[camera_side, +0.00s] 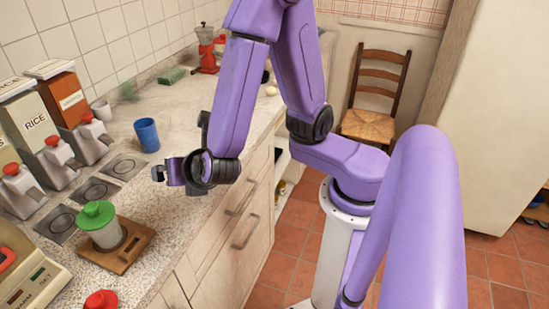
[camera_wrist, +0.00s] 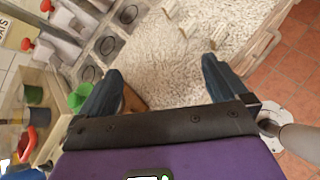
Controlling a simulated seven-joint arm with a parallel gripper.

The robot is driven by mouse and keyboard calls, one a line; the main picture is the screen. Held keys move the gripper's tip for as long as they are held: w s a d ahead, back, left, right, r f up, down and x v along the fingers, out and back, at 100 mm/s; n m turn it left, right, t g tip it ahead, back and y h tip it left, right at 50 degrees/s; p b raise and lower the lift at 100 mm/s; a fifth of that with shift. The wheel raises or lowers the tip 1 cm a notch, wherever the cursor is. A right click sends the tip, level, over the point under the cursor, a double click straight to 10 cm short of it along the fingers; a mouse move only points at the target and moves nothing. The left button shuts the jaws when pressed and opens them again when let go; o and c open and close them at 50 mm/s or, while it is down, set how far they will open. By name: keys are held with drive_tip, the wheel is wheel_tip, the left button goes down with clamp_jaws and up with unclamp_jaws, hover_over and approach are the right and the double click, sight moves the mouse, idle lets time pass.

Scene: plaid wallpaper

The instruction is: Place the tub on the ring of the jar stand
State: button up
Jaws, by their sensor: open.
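A grey tub with a green lid (camera_side: 98,216) stands upright on a brown wooden board (camera_side: 128,259), which looks like the jar stand, near the counter's front edge. The tub hides part of the board, and I cannot make out the ring clearly. In the wrist view the green lid (camera_wrist: 80,95) shows beside the left finger, and part of the board (camera_wrist: 131,100) shows between the fingers. My gripper (camera_side: 160,174) is open and empty, above the counter, behind and to the right of the tub in the side view. Its spread fingers also show in the wrist view (camera_wrist: 160,76).
A blue cup (camera_side: 147,135) stands farther back. Dark square pads with circles (camera_side: 94,190) lie left, before red-knobbed dispensers (camera_side: 59,151). A scale (camera_side: 32,284) and a red-topped item (camera_side: 101,300) are in front.

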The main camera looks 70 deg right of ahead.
drive_tip(key=s+d+r+m+g+y, duration=0.1)
drive_tip(key=s+d+m+g+y, duration=0.1)
drive_tip(key=s+m, duration=0.5)
drive_tip(key=s+d+r+m+g+y, duration=0.2)
drive_tip(key=s+d+m+g, duration=0.3)
drive_tip(key=s, duration=0.6)
drive_tip(key=shift+d+m+g+y, duration=0.2)
drive_tip(key=shift+m+g+y, duration=0.6)
drive_tip(key=shift+g, duration=0.4)
